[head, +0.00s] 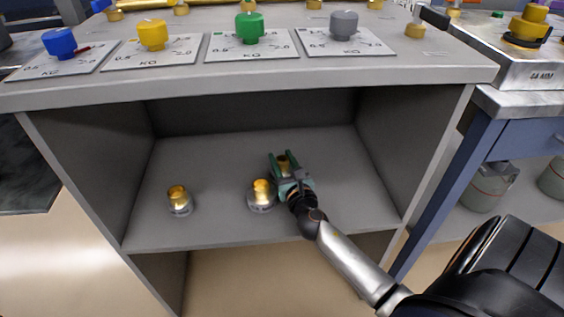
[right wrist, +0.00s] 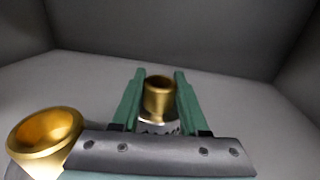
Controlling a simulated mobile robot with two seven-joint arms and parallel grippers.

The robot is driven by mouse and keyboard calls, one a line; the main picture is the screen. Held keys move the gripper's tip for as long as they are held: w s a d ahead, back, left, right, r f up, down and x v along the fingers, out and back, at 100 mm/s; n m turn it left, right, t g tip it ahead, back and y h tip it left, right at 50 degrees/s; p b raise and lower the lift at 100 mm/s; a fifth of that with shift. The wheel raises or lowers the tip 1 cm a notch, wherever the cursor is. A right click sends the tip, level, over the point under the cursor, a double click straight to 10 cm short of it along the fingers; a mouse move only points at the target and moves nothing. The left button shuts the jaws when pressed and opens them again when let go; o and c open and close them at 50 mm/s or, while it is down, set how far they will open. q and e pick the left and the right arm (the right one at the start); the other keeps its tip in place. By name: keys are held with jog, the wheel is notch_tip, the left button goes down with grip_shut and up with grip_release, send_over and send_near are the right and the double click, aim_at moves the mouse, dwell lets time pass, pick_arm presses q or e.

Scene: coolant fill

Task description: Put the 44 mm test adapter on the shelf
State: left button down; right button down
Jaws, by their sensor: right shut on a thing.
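My right gripper (head: 286,163) reaches into the open shelf (head: 215,228) under the bench top. Its green fingers are shut on a brass adapter (head: 283,160). In the right wrist view the held adapter (right wrist: 158,96) is upright between the fingertips, its brass cup up and a silvery base below. I cannot tell whether its base touches the shelf board. A second brass adapter (head: 262,193) stands just left of the gripper, and a third (head: 178,198) stands further left. Size marks are not readable. My left gripper is not in view.
On the bench top stand blue (head: 59,42), yellow (head: 152,34), green (head: 249,27) and grey (head: 344,24) caps on printed cards. The shelf has side walls and the bench top above. Free board lies between the two left adapters and at right.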

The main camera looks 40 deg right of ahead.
jog(key=shift+f, duration=0.15)
jog(key=shift+c, duration=2.1)
grip_release()
